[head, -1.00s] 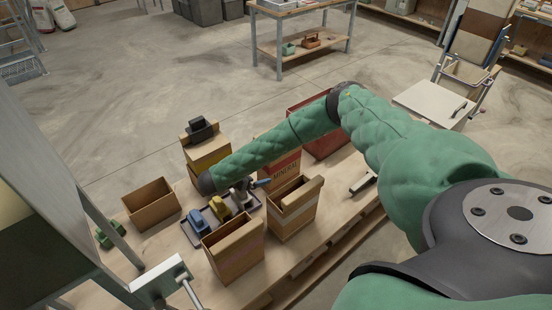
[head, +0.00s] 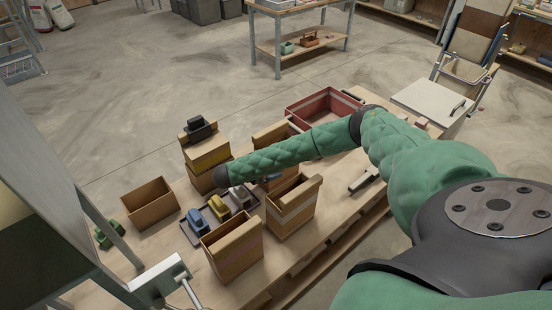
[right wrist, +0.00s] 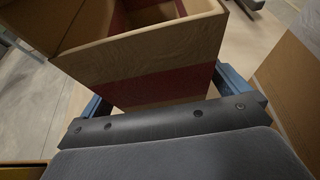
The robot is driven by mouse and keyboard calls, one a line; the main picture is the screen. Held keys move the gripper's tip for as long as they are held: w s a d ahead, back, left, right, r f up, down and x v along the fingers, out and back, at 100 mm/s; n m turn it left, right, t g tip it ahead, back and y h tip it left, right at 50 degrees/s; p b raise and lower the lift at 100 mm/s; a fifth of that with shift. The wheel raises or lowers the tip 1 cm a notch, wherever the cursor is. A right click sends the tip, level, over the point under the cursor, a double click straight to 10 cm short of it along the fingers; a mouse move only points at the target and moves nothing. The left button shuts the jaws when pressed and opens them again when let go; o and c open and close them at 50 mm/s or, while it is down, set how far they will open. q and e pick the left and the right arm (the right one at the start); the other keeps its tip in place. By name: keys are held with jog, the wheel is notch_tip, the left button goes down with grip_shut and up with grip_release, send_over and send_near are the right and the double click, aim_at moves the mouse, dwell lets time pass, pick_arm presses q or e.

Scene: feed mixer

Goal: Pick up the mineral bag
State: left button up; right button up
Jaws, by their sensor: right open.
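The mineral bag (head: 270,136) is a brown open-topped bag standing on the bench. My right forearm hides its lower front in the head view. In the right wrist view the bag (right wrist: 150,57) shows a dark red band and fills the space ahead of the palm. My right gripper (right wrist: 165,92) is open, with one blue finger on each side of the bag's near part. Whether the fingers touch it cannot be told. In the head view this gripper is mostly hidden behind my arm. My left gripper is not in view.
Two open bags (head: 235,250) (head: 290,212) stand close in front. A tray (head: 192,236) holds blue, yellow and grey scoops. An open box (head: 150,203), a yellow-banded bag (head: 207,153) and a red crate (head: 325,105) stand around. The bench's front edge is at lower right.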

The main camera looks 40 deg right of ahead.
jog(key=shift+d+f, duration=0.15)
jog(key=shift+f, duration=0.1)
jog(key=shift+d+f, duration=0.15)
jog(key=shift+d, duration=0.6)
jog(key=shift+w, duration=0.1)
jog(key=c, duration=1.9)
